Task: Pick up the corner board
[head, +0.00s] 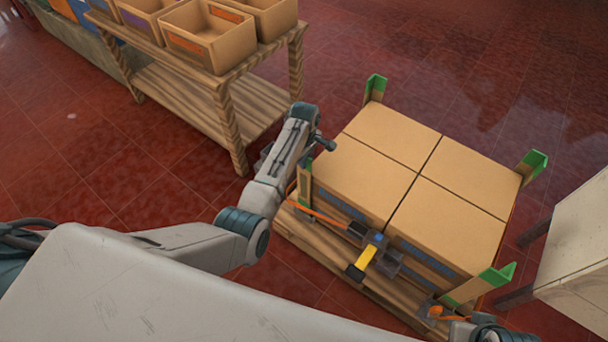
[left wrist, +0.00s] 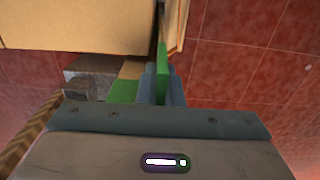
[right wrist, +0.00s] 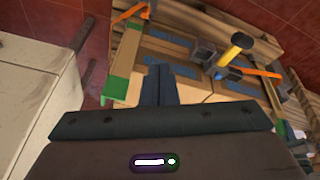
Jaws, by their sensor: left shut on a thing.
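The corner board at the near-left corner of the box stack (head: 305,172) has a green top and a brown lower part. My left gripper (left wrist: 162,85) is shut on it, with one green wing between the fingers and another green part beside them. In the head view my left wrist hides most of these fingers. Other green-topped corner boards stand at the far-left (head: 375,86), far-right (head: 534,163) and near-right (head: 495,275) corners. My right gripper (right wrist: 161,72) appears shut and empty above the stack, near the near-right board, which shows in the right wrist view (right wrist: 115,90).
The cardboard boxes (head: 395,140) stand on a wooden pallet (head: 325,240). An orange strap (head: 325,214) and a yellow-handled tensioner (head: 365,258) are at the front. A wooden table (head: 228,125) with open bins is at the back left. A pale cabinet (head: 580,245) stands to the right.

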